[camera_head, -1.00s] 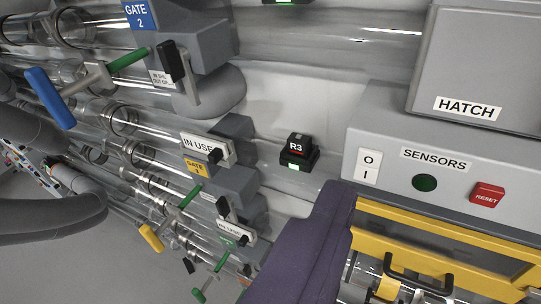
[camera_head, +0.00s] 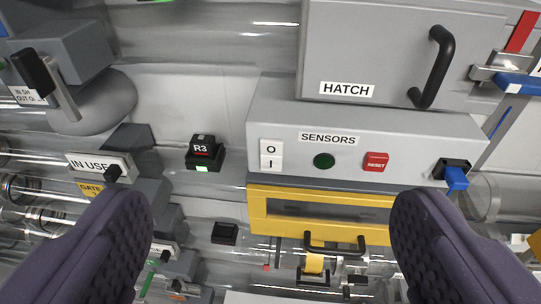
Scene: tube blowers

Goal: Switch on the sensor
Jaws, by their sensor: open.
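The sensor panel is a grey box with a SENSORS label (camera_head: 328,138) at the centre right. At its left end is a white rocker switch (camera_head: 271,154) marked O above and I below. Beside it are a dark green round lamp (camera_head: 324,161), which looks unlit, and a red RESET button (camera_head: 376,161). My gripper (camera_head: 258,240) is open and empty; its two purple padded fingers stand wide apart in the lower left and lower right. The fingers are in front of the panel and below the switch in the picture, touching nothing that I can see.
A grey HATCH door (camera_head: 347,90) with a black handle (camera_head: 436,67) is above the panel. A yellow-framed drawer (camera_head: 325,200) with a black handle is below. A black R3 block (camera_head: 203,153) sits left. A blue-ended connector (camera_head: 455,175) is at right. Clear tubes and gate levers fill the left.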

